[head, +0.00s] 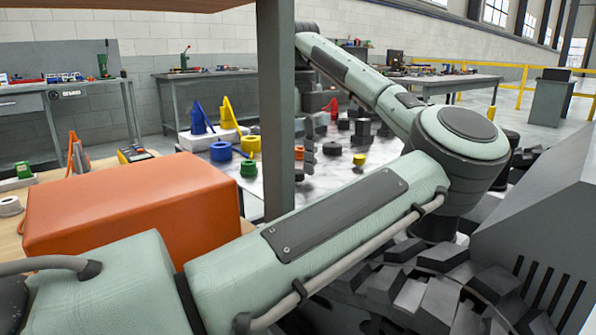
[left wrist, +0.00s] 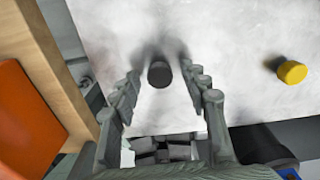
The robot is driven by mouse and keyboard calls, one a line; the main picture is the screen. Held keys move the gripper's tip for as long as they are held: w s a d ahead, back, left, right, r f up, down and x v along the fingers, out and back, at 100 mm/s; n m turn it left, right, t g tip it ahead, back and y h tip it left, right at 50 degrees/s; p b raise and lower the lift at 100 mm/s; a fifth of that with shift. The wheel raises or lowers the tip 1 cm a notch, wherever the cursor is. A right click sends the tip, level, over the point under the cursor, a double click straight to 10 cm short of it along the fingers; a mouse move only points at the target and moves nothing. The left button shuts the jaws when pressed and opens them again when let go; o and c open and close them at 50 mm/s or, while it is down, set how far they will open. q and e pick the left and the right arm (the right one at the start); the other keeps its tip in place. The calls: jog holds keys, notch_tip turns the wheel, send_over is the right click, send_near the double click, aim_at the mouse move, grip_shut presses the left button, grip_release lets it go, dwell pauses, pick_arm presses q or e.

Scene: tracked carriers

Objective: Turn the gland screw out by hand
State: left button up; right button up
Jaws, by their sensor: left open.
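A dark round piece (left wrist: 160,73) stands on the pale tabletop in the left wrist view, between the fingertips of my left gripper (left wrist: 160,78). A gap shows on both sides, so the fingers are open and apart from it. I cannot tell for sure that this piece is the gland screw, and no thread is visible. My right gripper is not in view.
A yellow cylinder (left wrist: 292,71) lies to the right on the table. Blue (head: 220,151) and green (head: 248,168) parts stand left of the post. An orange box (head: 130,205) is at the left. The grey post (head: 277,100) rises close to my arm. Dark track links (head: 400,290) fill the lower right.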

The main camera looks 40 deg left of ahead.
pick_arm(q)
jog(key=c, duration=0.9)
jog(key=shift+r+n+p, duration=0.1)
jog(key=shift+n+p, duration=0.25)
jog(key=shift+n, duration=0.65)
jog(key=shift+c, duration=0.2)
jog(key=n, duration=0.3)
jog(key=shift+n+p, duration=0.3)
jog(key=shift+p, duration=0.05)
jog(key=n, duration=0.4)
